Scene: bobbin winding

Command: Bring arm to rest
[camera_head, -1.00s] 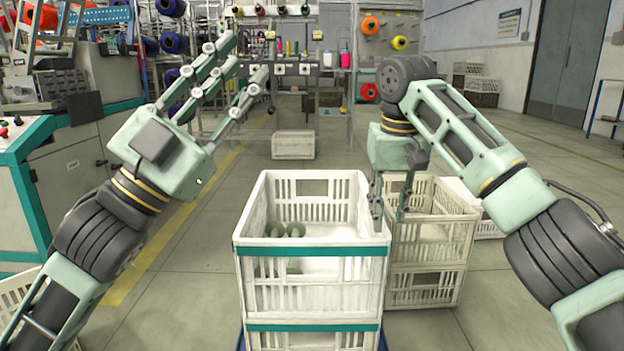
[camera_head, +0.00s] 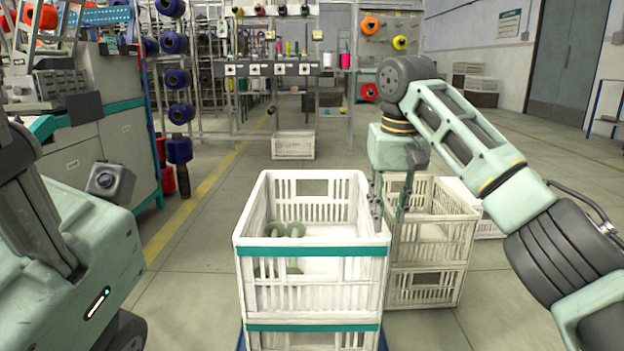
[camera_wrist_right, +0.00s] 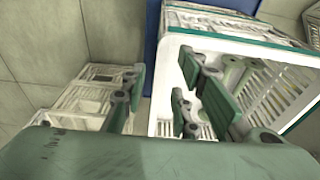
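My right gripper (camera_head: 390,200) hangs fingers-down by the right wall of the front white crate (camera_head: 312,250). Its two fingers are apart with nothing between them; in the right wrist view the gripper (camera_wrist_right: 165,100) is also open and empty, with the crate's rim behind the fingers. My right arm is bent, coming in from the right. A big green and grey part of my left arm (camera_head: 75,255) fills the lower left of the head view, close to the camera. The left fingers do not show. Several pale green bobbins (camera_head: 275,231) lie in the left part of the crate.
Another stack of white crates (camera_head: 430,255) stands just right of the front crate, below my right gripper. A machine (camera_head: 125,140) with a teal edge stands at the left. A rack with spools (camera_head: 270,70) is behind. Floor is clear between the machine and crate.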

